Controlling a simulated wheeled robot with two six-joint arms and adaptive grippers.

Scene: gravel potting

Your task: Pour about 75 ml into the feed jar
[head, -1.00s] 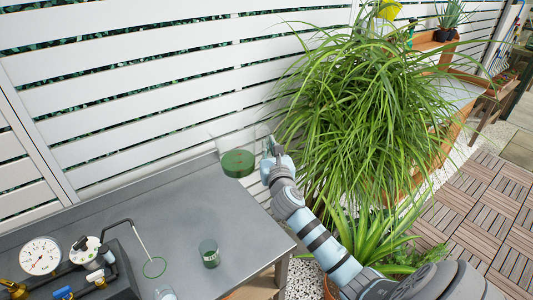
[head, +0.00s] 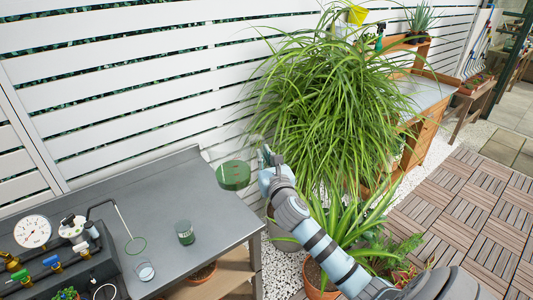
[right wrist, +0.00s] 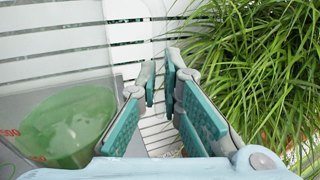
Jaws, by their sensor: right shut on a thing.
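A clear measuring jug (head: 233,176) holds green liquid, to the right of the grey table's far right corner. My right gripper (head: 266,158) is at the jug's right side and is shut on it; the clear part between the fingers is hard to see. In the right wrist view the jug (right wrist: 70,125) shows red marks at the left, and the gripper (right wrist: 165,95) has its pads a little apart. A small glass jar (head: 185,233) with green contents stands upright on the table. A clear glass (head: 145,271) stands nearer the front. Which is the feed jar I cannot tell. My left gripper is out of view.
The grey table (head: 150,190) has free room behind the jar. A large leafy plant (head: 330,110) stands close to my right gripper, and a white slatted fence (head: 130,110) stands behind.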

